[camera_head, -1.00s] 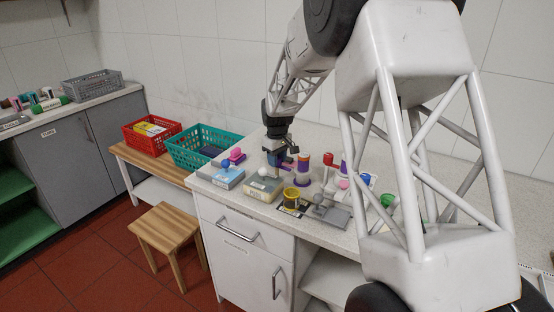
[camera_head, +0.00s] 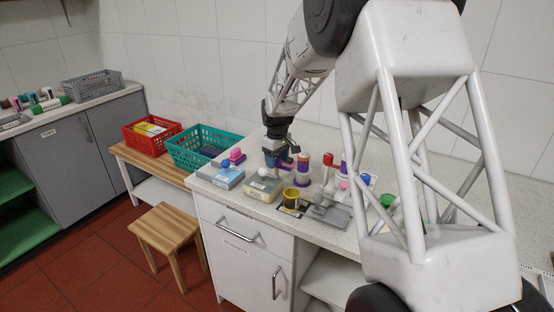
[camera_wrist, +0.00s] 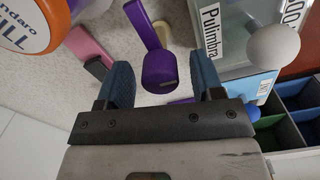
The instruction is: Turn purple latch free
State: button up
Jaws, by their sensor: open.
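The purple latch (camera_wrist: 159,72) shows in the wrist view as a rounded purple head with a flat bar (camera_wrist: 142,24) running up and to the left. My gripper (camera_wrist: 160,66) is open, with one blue finger on each side of the purple head. A gap shows between the head and each finger, and nothing is held. In the head view my gripper (camera_head: 281,155) is low over the worktop, behind a yellowish box. There the latch is small and partly hidden by the gripper, so its pose cannot be told.
A purple container with an orange top (camera_head: 303,166) stands close right of my gripper. A yellowish box (camera_head: 262,189), a blue-grey box (camera_head: 228,178) and a yellow cup (camera_head: 291,194) are nearby. A teal basket (camera_head: 205,146) stands left. In the wrist view, a white ball (camera_wrist: 279,44) is at right.

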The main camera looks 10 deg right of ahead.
aim_at(277, 158)
jog(key=shift+r, duration=0.15)
jog(key=shift+r, duration=3.8)
jog(key=shift+s+r, duration=0.2)
jog(key=shift+s, duration=0.1)
jog(key=s+a+r+m, duration=0.1)
jog(key=s+r, duration=0.2)
jog(key=s, duration=0.5)
jog(key=s+a+r+m+t, duration=0.1)
jog(key=s+r, duration=0.3)
jog(key=s, duration=0.5)
jog(key=s+a+r+m, duration=0.1)
jog(key=s+r, duration=0.2)
jog(key=s, duration=0.5)
jog(key=s+f+m, duration=0.1)
jog(key=s+m, duration=0.1)
jog(key=s, duration=1)
jog(key=s+a+f+m+t, duration=0.1)
jog(key=s+f, duration=0.1)
jog(key=s, duration=1.1)
jog(key=shift+f+m+t, duration=0.25)
jog(key=shift+m+t, duration=0.05)
jog(key=shift+m, duration=0.1)
